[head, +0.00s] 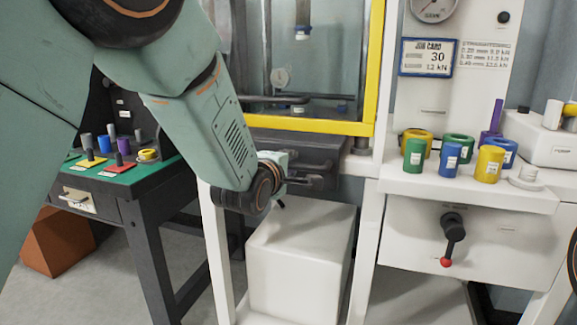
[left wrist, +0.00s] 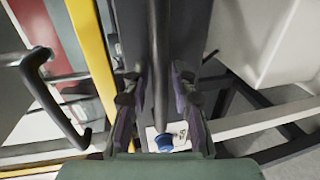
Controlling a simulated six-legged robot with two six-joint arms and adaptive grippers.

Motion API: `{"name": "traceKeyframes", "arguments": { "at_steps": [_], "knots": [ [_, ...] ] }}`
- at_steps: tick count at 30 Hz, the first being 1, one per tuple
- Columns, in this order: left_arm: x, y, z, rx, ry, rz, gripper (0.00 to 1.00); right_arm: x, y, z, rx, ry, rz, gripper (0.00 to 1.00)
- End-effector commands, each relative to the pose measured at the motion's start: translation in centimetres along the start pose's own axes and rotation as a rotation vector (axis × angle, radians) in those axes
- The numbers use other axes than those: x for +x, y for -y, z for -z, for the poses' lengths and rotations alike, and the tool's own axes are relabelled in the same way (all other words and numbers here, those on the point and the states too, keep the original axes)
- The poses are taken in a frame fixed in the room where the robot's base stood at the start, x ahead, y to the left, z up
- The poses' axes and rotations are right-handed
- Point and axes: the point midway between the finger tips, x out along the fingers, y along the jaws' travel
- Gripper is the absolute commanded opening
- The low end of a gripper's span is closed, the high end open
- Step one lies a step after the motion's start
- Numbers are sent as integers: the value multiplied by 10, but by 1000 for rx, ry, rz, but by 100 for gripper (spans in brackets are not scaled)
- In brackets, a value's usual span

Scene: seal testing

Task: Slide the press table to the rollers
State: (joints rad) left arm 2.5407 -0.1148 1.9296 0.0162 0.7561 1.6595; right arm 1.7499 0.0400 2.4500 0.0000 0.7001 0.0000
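The press table (head: 322,148) appears to be the dark grey slab under the yellow-framed press window. My left gripper (head: 305,175) is at its front edge, partly hidden by my own wrist. In the left wrist view, the two fingers with purple pads (left wrist: 158,100) stand apart on either side of a dark bar (left wrist: 161,60), which looks like the table's handle. Gaps show beside the bar, so the fingers do not look closed on it. The rollers cannot be made out clearly. My right gripper is not in view.
The yellow guard frame (head: 290,125) is just above the gripper; a black handle (left wrist: 45,90) shows in the wrist view. A white box (head: 300,265) stands below. Coloured cylinders (head: 452,155) stand on the right shelf, above a red-tipped crank (head: 453,235). A dark bench (head: 125,175) is left.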

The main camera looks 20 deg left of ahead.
Motion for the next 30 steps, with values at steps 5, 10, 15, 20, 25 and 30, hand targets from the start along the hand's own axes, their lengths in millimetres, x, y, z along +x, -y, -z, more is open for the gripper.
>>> {"name": "traceKeyframes", "arguments": {
  "at_steps": [5,10,15,20,25,30],
  "knots": [
    [0,0,0,0,0,0,8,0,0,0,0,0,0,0],
    [0,0,0,0,0,0,0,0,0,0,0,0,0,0],
    [0,0,0,0,0,0,0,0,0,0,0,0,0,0],
    [0,0,0,0,0,0,0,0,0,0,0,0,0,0],
    [0,0,0,0,0,0,0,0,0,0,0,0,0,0],
    [0,0,0,0,0,1,0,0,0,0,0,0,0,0]
  ]
}}
